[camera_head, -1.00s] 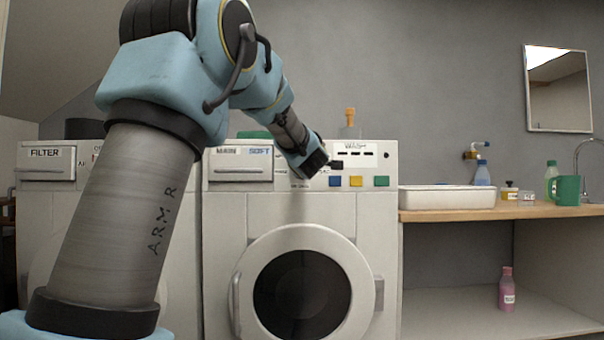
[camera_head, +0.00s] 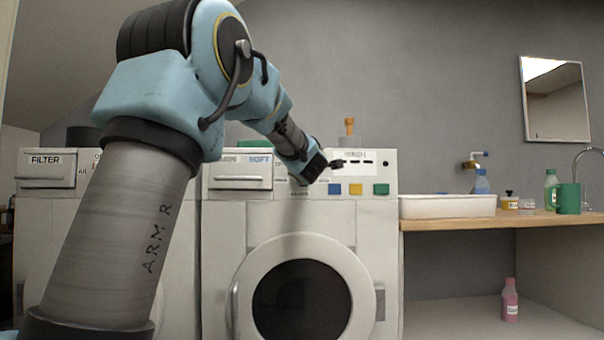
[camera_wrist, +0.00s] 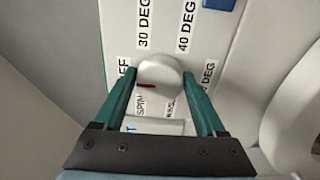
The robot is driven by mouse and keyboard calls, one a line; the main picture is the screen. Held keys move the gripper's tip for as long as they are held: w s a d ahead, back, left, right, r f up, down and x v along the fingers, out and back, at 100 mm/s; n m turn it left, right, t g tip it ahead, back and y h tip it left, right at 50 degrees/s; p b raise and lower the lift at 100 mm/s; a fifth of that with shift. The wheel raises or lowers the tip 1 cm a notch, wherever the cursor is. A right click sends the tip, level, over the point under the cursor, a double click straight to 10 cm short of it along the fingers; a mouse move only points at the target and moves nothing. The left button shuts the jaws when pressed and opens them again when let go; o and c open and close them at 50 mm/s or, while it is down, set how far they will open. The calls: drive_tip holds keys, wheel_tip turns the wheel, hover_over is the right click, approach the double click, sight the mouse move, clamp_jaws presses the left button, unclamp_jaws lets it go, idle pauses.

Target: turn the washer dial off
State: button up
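The washer dial (camera_wrist: 160,74) is a round white knob with a red mark on its lower left part, on the side of the partly covered OFF and SPIN labels. 30 DEG and 40 DEG labels lie above it in the wrist view. My gripper (camera_wrist: 160,72) has its two green fingers on either side of the dial, with no clear gap at the tips. In the head view the washer (camera_head: 225,225) stands centre, and my wrist hides the dial and fingertips at its control panel (camera_head: 374,173).
Blue, yellow and green buttons (camera_head: 354,189) lie right of my wrist. A drawer (camera_head: 240,171) is left of it. A second machine marked FILTER (camera_head: 45,172) stands further left. A white tray (camera_head: 445,206) and bottles are on the wooden counter (camera_head: 470,222) at right.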

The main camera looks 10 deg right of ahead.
drive_tip(key=o, duration=0.4)
drive_tip(key=shift+s, duration=0.1)
drive_tip(key=s, duration=0.3)
drive_tip(key=s+a, duration=0.1)
drive_tip(key=s, duration=0.3)
drive_tip(key=s+a, duration=0.1)
drive_tip(key=s, duration=0.2)
drive_tip(key=shift+s, duration=0.25)
